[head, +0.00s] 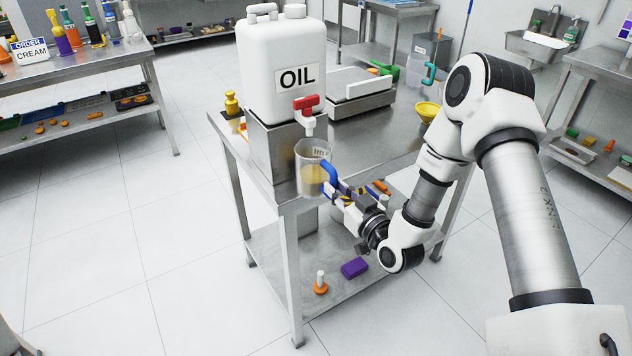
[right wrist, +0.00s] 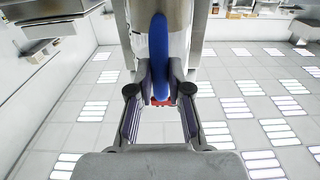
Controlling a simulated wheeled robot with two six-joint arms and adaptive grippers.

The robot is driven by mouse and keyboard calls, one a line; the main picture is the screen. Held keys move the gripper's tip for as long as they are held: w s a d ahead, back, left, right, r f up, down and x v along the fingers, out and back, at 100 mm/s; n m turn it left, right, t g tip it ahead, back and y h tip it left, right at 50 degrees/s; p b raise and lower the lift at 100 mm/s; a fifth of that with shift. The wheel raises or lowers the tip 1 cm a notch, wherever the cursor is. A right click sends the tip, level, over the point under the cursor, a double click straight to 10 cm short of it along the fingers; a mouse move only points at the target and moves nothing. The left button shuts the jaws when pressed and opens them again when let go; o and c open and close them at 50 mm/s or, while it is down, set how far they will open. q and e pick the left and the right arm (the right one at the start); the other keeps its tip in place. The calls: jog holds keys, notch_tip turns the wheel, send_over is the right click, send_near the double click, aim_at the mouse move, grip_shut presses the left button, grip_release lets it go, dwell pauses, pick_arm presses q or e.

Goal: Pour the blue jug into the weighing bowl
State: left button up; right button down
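The blue jug (head: 309,178) is a clear jug with a blue handle and yellowish liquid inside. It stands upright just below the oil container's red tap (head: 306,103); I cannot tell whether it rests on the table or is held up. My right gripper (head: 331,190) is at the handle, right of the jug. In the right wrist view its fingertips (right wrist: 160,88) close on both sides of the blue handle (right wrist: 159,50). A yellow bowl (head: 427,111), perhaps the weighing bowl, is at the table's right side, partly hidden by my right arm. My left gripper is not in view.
The white OIL container (head: 281,52) stands on a metal stand (head: 275,150) on the steel table (head: 385,128). Behind are a white-topped box (head: 350,82) and a teal-handled jug (head: 418,75). A small yellow bottle (head: 232,104) stands left. The floor in front is clear.

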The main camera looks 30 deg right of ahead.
aim_at(323, 159)
jog(key=shift+a, duration=0.1)
jog(key=shift+r, duration=0.15)
jog(key=shift+r+p, duration=0.8)
jog(key=shift+r, duration=0.2)
notch_tip(323, 159, up, 3)
jog(key=shift+f+p, duration=0.1)
jog(key=shift+p, duration=1.05)
